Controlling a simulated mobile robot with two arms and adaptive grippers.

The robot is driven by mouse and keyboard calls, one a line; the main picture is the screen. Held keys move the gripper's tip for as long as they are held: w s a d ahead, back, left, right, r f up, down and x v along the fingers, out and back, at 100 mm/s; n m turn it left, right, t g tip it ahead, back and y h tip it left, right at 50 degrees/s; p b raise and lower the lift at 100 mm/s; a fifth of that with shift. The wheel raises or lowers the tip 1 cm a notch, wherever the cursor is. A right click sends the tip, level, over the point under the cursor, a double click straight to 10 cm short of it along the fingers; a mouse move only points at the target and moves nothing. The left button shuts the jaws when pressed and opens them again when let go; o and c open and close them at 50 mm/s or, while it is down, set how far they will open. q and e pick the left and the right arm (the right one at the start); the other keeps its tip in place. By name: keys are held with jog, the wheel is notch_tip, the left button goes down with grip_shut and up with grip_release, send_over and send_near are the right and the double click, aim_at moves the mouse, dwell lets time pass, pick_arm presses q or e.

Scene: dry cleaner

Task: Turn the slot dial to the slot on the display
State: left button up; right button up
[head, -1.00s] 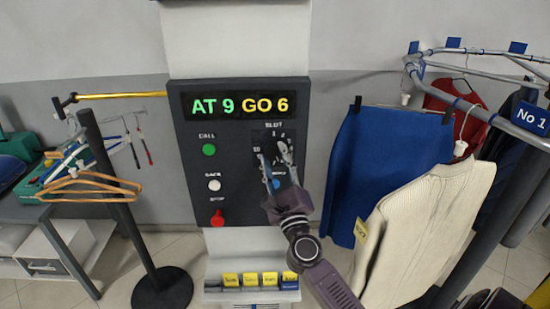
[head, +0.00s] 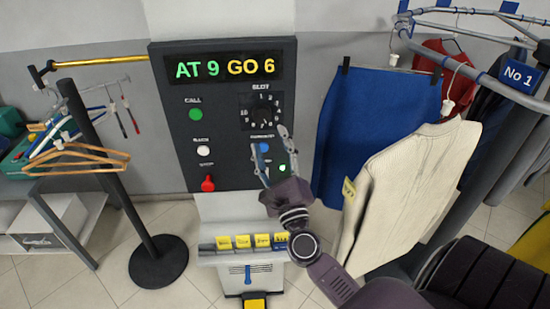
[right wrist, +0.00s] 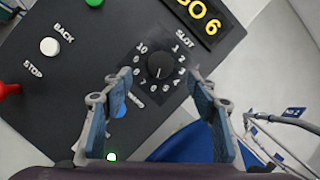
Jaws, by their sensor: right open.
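The display (head: 224,68) reads AT 9 in green and GO 6 in yellow. Below it on the dark panel is the black slot dial (head: 262,114), ringed by white numbers. In the right wrist view the slot dial (right wrist: 160,65) shows beyond the fingertips, centred between them, with a light mark on its lower part, toward the numbers around 6 and 7. I cannot tell the exact number. My right gripper (head: 269,140) is open and empty, just below the dial and apart from it. Its fingers (right wrist: 160,80) stand wide in the right wrist view. My left gripper is not in view.
A blue button (head: 265,147) lies behind my right fingers. Green (head: 195,114), white (head: 203,151) and red (head: 208,183) controls line the panel's left. Clothes, including a blue skirt (head: 372,130), hang close on the right. A black stand (head: 115,180) is on the left.

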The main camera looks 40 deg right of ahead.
jog(key=v, duration=0.4)
jog(key=shift+s+a+f, duration=0.1)
jog(key=shift+s, duration=0.1)
dwell(0.3)
